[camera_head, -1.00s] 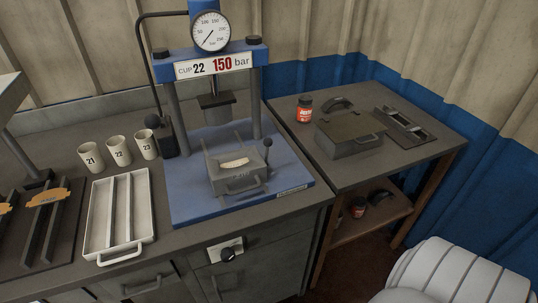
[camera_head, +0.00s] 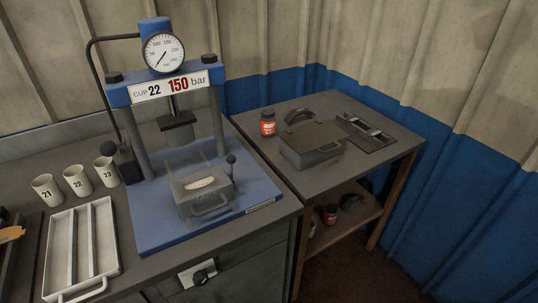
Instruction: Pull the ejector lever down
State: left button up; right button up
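A blue press (camera_head: 129,100) stands on the left bench with a gauge above a sign reading "CUP 22 150 bar". Under its ram (camera_head: 178,124), a grey mold box (camera_head: 201,203) with a front handle sits on the blue base plate, a pale piece (camera_head: 200,183) showing in its top. A short lever with a dark ball knob (camera_head: 231,159) stands upright at the mold's right side; it looks like the ejector lever. Another dark ball knob (camera_head: 122,146) is on a black block at the press's left. Neither gripper is in view.
Cups marked 21, 22 and 23 (camera_head: 76,180) and a pale divided tray (camera_head: 79,249) are left of the press. The right table (camera_head: 357,173) holds a red jar (camera_head: 267,123), a dark box (camera_head: 312,148) and a dark fixture (camera_head: 366,132).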

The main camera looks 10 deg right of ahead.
aim_at(231, 159)
jog(key=z, duration=2.8)
jog(key=k, duration=0.85)
jog(key=u, duration=1.8)
